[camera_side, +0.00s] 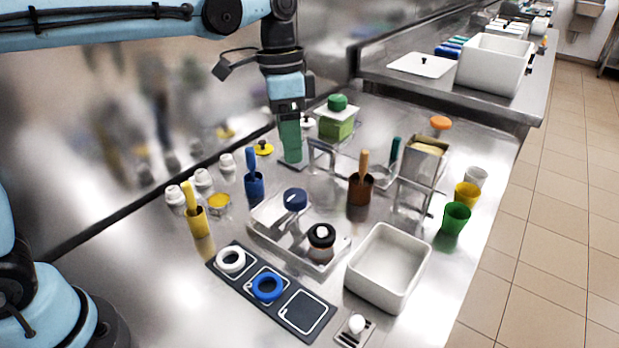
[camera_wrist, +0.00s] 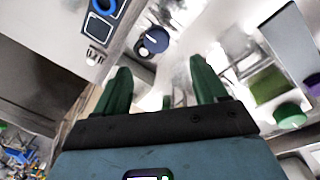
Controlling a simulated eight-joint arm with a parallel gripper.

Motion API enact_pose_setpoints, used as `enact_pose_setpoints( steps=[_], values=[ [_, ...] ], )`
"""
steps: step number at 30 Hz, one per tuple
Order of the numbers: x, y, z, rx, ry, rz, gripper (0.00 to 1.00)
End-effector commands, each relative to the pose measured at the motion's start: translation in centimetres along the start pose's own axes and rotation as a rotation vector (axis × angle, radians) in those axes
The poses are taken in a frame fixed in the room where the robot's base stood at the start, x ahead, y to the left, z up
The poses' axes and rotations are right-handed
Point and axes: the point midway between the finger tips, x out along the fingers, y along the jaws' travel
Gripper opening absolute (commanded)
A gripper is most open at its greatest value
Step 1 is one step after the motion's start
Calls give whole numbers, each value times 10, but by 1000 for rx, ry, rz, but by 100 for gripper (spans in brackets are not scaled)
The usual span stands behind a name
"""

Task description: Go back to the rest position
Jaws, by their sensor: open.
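My gripper (camera_side: 291,158) hangs pointing down over the back part of the steel counter. It is open and empty. Its two green fingers stand apart in the wrist view (camera_wrist: 160,64), with nothing held between them. In the side view, the fingers overlap, and I cannot tell how far the tips are above the counter. A green container (camera_side: 337,128) with a pale lid and green knob (camera_side: 337,102) stands just right of the gripper. A yellow-knobbed item (camera_side: 264,148) lies just left.
A blue cup with a handle (camera_side: 254,186), a brown cup (camera_side: 360,190), a steel tray (camera_side: 262,238) and a steel stand (camera_side: 415,197) are nearby. A white bin (camera_side: 388,268) and a dark mat with rings (camera_side: 310,316) lie in front. A steel wall runs behind.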

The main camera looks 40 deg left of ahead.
Motion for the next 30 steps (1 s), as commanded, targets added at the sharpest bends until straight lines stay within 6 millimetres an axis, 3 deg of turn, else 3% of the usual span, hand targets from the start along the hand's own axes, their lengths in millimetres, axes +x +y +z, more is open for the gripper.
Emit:
enact_pose_setpoints(
  steps=[15, 30],
  values=[
    [15, -19, 5, 312, 77, 79, 72],
    [16, -21, 5, 350, 88, 86, 72]
  ],
)
